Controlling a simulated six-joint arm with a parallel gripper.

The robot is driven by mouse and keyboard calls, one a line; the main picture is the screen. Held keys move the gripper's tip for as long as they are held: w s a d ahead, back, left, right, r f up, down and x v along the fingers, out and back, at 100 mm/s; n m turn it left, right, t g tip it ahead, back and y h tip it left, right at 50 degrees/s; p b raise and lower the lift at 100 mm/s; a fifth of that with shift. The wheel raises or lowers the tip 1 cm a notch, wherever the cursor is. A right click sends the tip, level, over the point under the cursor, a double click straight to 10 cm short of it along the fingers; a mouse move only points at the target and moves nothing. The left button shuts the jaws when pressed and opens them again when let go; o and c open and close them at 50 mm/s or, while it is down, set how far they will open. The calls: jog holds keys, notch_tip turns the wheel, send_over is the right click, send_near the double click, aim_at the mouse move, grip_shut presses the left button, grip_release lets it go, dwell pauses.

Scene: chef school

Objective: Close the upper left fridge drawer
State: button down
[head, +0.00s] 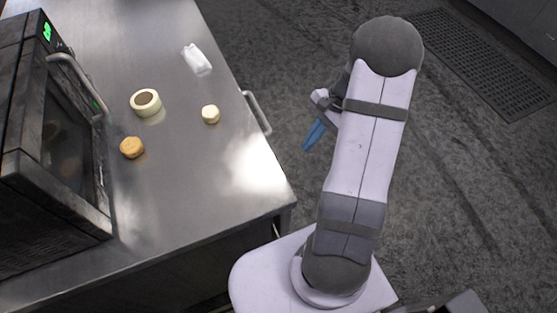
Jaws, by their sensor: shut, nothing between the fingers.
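A metal handle (258,113) sticks out beyond the right edge of the steel counter. The drawer front it may belong to is hidden under the counter top, so I cannot tell which drawer it is or how far open it stands. My gripper (314,134), with blue fingers, is shut and empty. In the picture it is right of the handle, apart from it, over the grey floor. My arm hides part of the gripper's wrist.
The steel counter (185,195) bears a dark oven (60,150), a cream ring-shaped item (146,101), a small pale piece (210,114), a brown round item (132,147) and a white packet (196,59). A floor grate (480,62) lies at the upper right.

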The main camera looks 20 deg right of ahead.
jog(key=shift+w+a+m, duration=0.3)
jog(key=shift+w+m, duration=0.3)
jog(key=shift+w+a+m, duration=0.25)
jog(key=shift+w+m, duration=0.3)
jog(key=shift+m, duration=0.05)
jog(key=a+f+p, duration=0.2)
jog(key=a+f, duration=0.5)
jog(key=f, duration=0.2)
jog(key=shift+a+p, duration=0.35)
jog(key=shift+p, duration=0.05)
jog(key=shift+f, duration=0.1)
jog(key=shift+a, duration=2.3)
jog(key=shift+d, duration=0.1)
